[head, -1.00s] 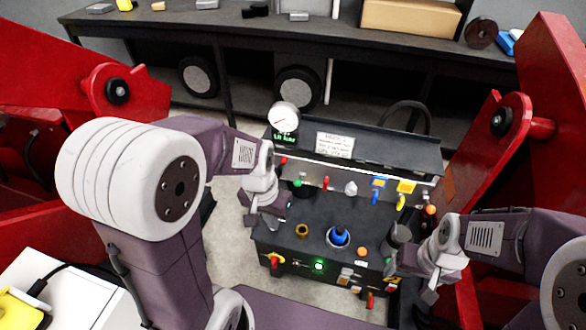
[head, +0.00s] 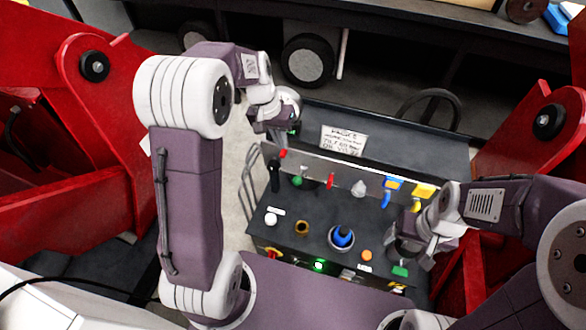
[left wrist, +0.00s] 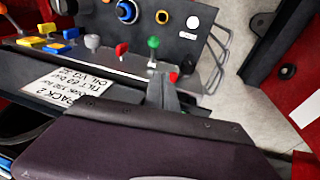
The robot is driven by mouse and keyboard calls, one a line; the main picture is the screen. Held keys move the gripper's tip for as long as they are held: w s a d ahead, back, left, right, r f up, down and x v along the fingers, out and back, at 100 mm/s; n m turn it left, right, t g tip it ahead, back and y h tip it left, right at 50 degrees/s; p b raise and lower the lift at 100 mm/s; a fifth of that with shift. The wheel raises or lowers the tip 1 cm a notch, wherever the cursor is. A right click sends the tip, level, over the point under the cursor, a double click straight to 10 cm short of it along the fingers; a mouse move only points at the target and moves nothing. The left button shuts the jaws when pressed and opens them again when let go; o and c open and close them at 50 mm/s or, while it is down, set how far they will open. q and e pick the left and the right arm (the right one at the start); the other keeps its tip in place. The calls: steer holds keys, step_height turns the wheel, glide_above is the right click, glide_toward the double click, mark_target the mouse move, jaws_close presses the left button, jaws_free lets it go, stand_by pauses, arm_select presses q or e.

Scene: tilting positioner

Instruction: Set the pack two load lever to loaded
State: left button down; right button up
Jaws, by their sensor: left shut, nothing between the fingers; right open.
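The pack two unit (head: 385,145) carries a label (head: 343,140), which reads "PACK 2" in the left wrist view (left wrist: 75,90). Along its panel stand a red-tipped part (head: 283,153), a green-knobbed lever (head: 297,181), a red lever (head: 330,181), a grey knob (head: 358,188), a blue lever (head: 387,196) and a yellow one (head: 422,191). I cannot read which is the load lever. My left gripper (head: 284,138) is shut and empty at the panel's left end; its fingers (left wrist: 162,92) appear beside the red tip (left wrist: 173,76). My right gripper (head: 418,252) is open over the unit's right front.
A blue round knob (head: 341,237), a brass ring (head: 301,228) and a white button (head: 271,219) sit on the unit's top. Red frames flank it at left (head: 75,110) and right (head: 535,145). A dark bench (head: 400,30) stands behind.

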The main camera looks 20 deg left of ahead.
arm_select(q)
steer(key=b, duration=0.2)
glide_above(300, 175)
steer(key=s+a, duration=0.2)
steer(key=a, duration=0.1)
steer(key=s+a+f+x, duration=0.1)
steer(key=s+a+x, duration=0.1)
steer(key=x, duration=0.9)
steer(key=shift+d+f, duration=0.25)
steer(key=shift+d, duration=0.4)
arm_select(e)
steer(key=shift+s+f, duration=0.15)
steer(key=shift+f, duration=0.7)
